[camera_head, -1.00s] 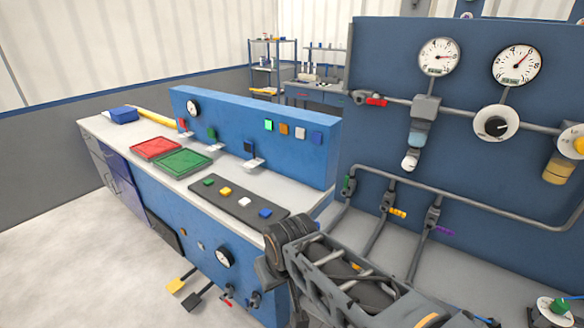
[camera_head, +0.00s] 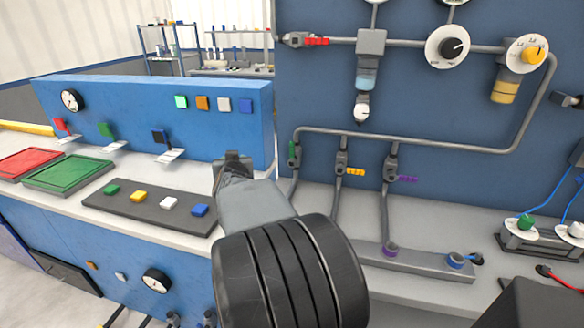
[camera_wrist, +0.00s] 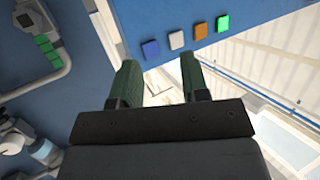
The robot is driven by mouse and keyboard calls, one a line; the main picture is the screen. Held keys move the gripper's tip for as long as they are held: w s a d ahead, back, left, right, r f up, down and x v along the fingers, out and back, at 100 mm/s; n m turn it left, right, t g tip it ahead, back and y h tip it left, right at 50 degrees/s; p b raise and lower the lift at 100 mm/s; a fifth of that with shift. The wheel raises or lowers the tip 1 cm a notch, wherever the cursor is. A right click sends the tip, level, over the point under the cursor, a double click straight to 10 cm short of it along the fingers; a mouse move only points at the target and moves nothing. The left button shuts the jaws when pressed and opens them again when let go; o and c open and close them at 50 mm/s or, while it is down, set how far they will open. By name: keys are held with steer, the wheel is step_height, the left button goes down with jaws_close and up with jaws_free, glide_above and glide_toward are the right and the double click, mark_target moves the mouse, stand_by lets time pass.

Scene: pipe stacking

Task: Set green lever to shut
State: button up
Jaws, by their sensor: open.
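The green lever (camera_head: 292,151) sits on the leftmost valve of the pipe run on the blue back panel. It looks upright, roughly in line with its vertical pipe. It also shows at the left of the wrist view (camera_wrist: 47,47). My gripper (camera_head: 232,163) is to the left of the lever and apart from it in the head view, its tip partly blurred by the arm's angle. In the wrist view my gripper (camera_wrist: 160,72) has its two dark green fingers spread, with nothing between them.
A yellow lever (camera_head: 355,171) and a purple lever (camera_head: 407,179) are on the neighbouring valves to the right. The blue button panel (camera_head: 130,105) stands to the left. A grey rail with pipe sockets (camera_head: 415,262) lies in front of the valves.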

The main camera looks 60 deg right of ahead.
mark_target(292, 149)
steer(key=s+d+m+g+h+b, duration=0.1)
steer(key=s+d+h, duration=0.1)
steer(key=d, duration=0.4)
steer(key=s+d+f+m+g+h+b, duration=0.1)
steer(key=s+d+m+g+h, duration=0.1)
steer(key=d, duration=0.4)
steer(key=s+d+f+m+g+h+b, duration=0.1)
steer(key=s+d+m+g+h+b, duration=0.1)
steer(key=d, duration=0.4)
steer(key=shift+s+d+f+h, duration=0.1)
steer(key=shift+s+f+h, duration=0.15)
steer(key=shift+s, duration=0.25)
steer(key=shift+x, duration=0.85)
steer(key=shift+r, duration=0.1)
steer(key=shift+c, duration=0.3)
jaws_close()
